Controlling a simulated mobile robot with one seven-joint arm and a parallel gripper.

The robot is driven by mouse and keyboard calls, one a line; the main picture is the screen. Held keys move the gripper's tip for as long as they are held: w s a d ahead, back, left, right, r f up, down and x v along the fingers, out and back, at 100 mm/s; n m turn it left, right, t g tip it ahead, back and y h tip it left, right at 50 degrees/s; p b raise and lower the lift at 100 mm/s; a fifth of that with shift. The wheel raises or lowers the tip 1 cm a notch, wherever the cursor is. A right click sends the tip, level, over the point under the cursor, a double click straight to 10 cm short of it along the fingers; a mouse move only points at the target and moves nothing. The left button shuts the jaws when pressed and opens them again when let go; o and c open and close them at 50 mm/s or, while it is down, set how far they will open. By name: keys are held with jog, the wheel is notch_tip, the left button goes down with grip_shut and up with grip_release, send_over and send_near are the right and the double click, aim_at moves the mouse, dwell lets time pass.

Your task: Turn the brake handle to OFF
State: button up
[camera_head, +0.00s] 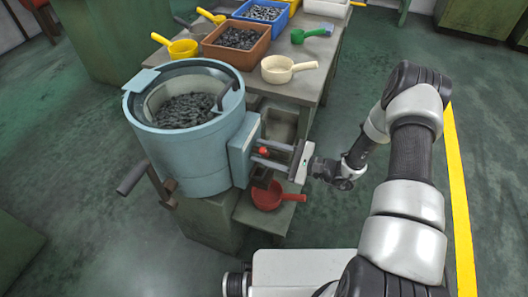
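A blue bowl-shaped machine (185,160) filled with dark small parts stands left of centre. A blue box (240,150) is fixed to its right side. A small red knob (263,152) shows at the right of this box. A dark grey lever grip (132,178) sticks out low on the machine's left side. I cannot tell which is the brake handle, and no OFF mark is readable. My gripper (270,154) reaches in from the right, its two fingers pointing left, apart, next to the red knob. I cannot tell whether they touch it.
A red scoop (267,196) lies on a low shelf below my gripper. A workbench (300,88) behind holds an orange bin (236,58), a cream scoop (277,69), a yellow scoop (184,48) and a green scoop (311,34). Floor with a yellow line (460,200) is clear at right.

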grip_shut()
jog(key=shift+m, duration=0.4)
jog(key=m, duration=0.5)
jog(key=shift+w+d+r+m, duration=0.1)
jog(key=shift+w+m, duration=0.1)
jog(key=shift+m, duration=0.1)
jog(key=m+p, duration=0.1)
jog(key=m, duration=0.5)
jog(key=shift+w, duration=0.2)
jog(key=shift+m, duration=0.4)
